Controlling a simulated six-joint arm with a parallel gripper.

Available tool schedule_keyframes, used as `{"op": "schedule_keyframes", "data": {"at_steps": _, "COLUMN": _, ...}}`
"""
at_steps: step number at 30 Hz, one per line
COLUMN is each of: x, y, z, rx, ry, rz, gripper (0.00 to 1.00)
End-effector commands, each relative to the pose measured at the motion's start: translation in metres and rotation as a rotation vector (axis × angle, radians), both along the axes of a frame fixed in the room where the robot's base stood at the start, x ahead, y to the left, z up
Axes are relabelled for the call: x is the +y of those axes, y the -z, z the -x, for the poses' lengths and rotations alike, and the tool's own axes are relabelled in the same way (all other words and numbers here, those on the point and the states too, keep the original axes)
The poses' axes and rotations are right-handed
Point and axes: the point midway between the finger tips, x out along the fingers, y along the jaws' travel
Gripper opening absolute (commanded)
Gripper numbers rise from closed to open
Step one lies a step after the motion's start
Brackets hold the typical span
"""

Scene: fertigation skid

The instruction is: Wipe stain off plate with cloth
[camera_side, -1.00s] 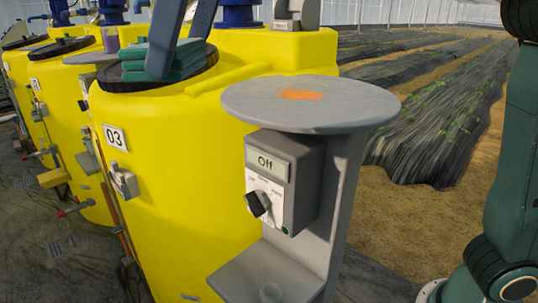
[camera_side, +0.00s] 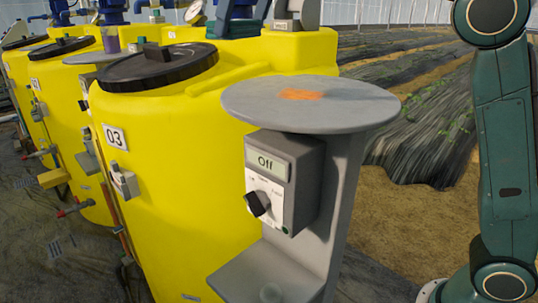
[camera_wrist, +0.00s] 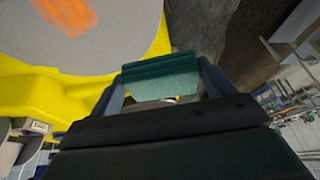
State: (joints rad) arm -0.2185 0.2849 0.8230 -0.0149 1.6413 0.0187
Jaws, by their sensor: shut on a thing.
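The green folded cloth (camera_wrist: 160,82) is held between the two grey-blue fingers of my gripper (camera_wrist: 163,92) in the wrist view. In the side view, the cloth (camera_side: 228,30) and the finger ends of my gripper (camera_side: 240,14) show at the top edge; the rest of the gripper is out of frame. The round grey plate (camera_side: 350,104) lies to the right and lower in the picture, apart from the cloth. An orange stain (camera_side: 302,94) marks its top. The wrist view also shows the stain (camera_wrist: 66,12) and plate (camera_wrist: 125,30) at upper left.
A yellow tank (camera_side: 180,160) with a black lid (camera_side: 160,68) stands left of the plate. A grey control box (camera_side: 283,180) reading "Off", with a black knob, sits under the plate. More yellow tanks (camera_side: 72,140) with pipes stand at far left. Open ground lies right.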

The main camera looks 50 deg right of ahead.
Motion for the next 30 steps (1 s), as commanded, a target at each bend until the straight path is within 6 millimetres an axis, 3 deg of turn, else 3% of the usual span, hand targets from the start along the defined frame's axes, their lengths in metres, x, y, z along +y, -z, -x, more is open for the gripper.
{"op": "schedule_keyframes", "data": {"at_steps": 1, "x": -0.018, "y": 0.000, "z": -0.006, "rx": -0.001, "ry": 0.040, "rz": 0.000, "gripper": 0.55}}
{"op": "schedule_keyframes", "data": {"at_steps": 6, "x": -0.066, "y": 0.000, "z": -0.018, "rx": -0.001, "ry": 0.144, "rz": 0.000, "gripper": 0.55}}
{"op": "schedule_keyframes", "data": {"at_steps": 18, "x": -0.137, "y": 0.001, "z": -0.027, "rx": -0.001, "ry": 0.292, "rz": 0.000, "gripper": 0.55}}
{"op": "schedule_keyframes", "data": {"at_steps": 30, "x": -0.141, "y": 0.022, "z": -0.026, "rx": 0.000, "ry": 0.298, "rz": 0.001, "gripper": 0.55}}
